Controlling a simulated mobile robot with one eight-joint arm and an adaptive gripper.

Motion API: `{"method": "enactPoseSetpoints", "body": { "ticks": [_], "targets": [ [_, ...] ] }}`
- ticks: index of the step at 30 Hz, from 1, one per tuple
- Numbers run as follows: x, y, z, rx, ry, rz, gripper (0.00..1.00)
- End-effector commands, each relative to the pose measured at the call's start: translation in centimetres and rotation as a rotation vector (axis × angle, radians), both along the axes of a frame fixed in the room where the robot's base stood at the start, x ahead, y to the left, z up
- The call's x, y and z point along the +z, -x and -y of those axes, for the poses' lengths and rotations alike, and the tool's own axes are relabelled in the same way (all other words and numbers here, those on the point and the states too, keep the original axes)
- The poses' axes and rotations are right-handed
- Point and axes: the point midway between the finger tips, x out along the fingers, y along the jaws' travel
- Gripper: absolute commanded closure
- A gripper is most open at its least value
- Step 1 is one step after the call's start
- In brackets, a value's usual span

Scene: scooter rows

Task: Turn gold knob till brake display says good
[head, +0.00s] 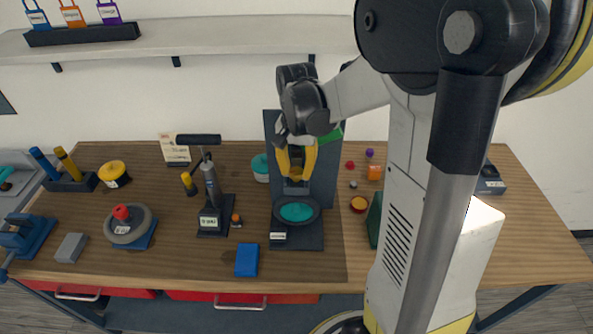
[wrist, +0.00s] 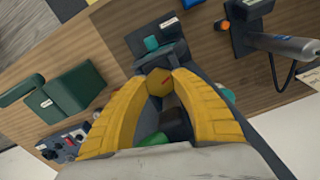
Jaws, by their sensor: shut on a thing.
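A round black holder with a teal disc (head: 297,212) sits below the fingers. A small pale panel (head: 278,237) is on the front left of the stand's base. Whether it is the brake display, and what it reads, I cannot tell.
A black pump (head: 212,185) stands left of the stand, with a blue block (head: 247,260) in front. A grey wheel (head: 130,224) lies farther left. Small coloured parts and a green block (head: 375,218) are to the right. A shelf (head: 200,38) runs above the bench.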

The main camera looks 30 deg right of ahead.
Motion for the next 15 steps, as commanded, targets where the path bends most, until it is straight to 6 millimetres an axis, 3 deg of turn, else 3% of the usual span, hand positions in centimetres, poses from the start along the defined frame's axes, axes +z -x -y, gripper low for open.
{"method": "enactPoseSetpoints", "body": {
  "ticks": [15],
  "targets": [
    [-0.01, 0.0, 0.04, -0.285, 0.001, 0.001, 0.99]
  ]
}}
